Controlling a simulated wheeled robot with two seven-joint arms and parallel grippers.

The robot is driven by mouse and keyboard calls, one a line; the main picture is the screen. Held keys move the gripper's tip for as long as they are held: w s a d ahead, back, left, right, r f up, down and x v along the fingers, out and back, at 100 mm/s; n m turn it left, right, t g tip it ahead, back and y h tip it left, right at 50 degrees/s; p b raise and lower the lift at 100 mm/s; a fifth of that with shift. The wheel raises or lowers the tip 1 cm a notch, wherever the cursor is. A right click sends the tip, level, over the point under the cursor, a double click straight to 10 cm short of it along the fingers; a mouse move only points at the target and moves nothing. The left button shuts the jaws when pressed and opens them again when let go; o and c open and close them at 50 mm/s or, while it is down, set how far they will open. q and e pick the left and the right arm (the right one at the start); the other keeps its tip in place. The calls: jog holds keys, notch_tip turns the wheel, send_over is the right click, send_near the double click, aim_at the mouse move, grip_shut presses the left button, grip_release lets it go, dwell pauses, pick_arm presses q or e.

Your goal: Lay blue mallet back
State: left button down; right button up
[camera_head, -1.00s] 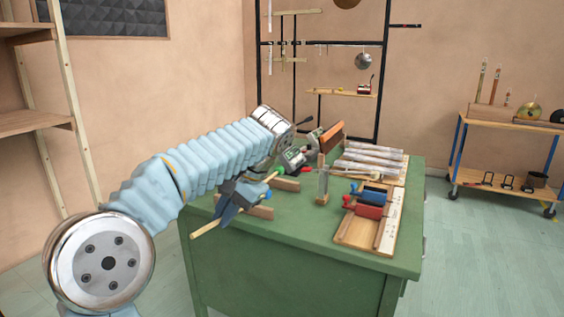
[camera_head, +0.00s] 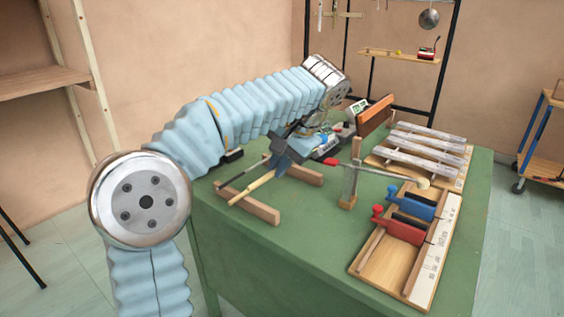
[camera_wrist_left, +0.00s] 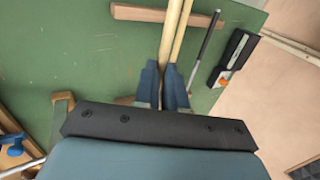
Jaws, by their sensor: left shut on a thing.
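My left gripper (camera_head: 283,158) is low over the left end of the green table and points down. It is shut on a wooden mallet stick (camera_head: 253,188), which also shows between the blue fingers in the left wrist view (camera_wrist_left: 173,40). A second wooden stick (camera_wrist_left: 184,28) runs close beside it. Two wooden rails (camera_head: 258,208) lie below the sticks. My right gripper is not in view.
A red-handled beater (camera_head: 375,168) with a pale head rests on a wooden post (camera_head: 348,188) right of the gripper. Red and blue clappers (camera_head: 403,228) sit on a wooden board at the right. Metal bars (camera_head: 430,145) lie behind. The green tabletop's front (camera_head: 310,240) is bare.

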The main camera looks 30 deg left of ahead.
pick_arm(q)
jog(key=shift+w, duration=0.1)
notch_tip(320, 180, down, 5)
jog(key=b, duration=0.3)
jog(key=shift+f+b, duration=0.15)
jog(key=shift+b, duration=0.2)
jog(key=shift+f, duration=0.5)
jog(key=shift+f+b, duration=0.25)
jog(key=shift+b, duration=0.05)
jog(key=c, duration=1.1)
grip_release()
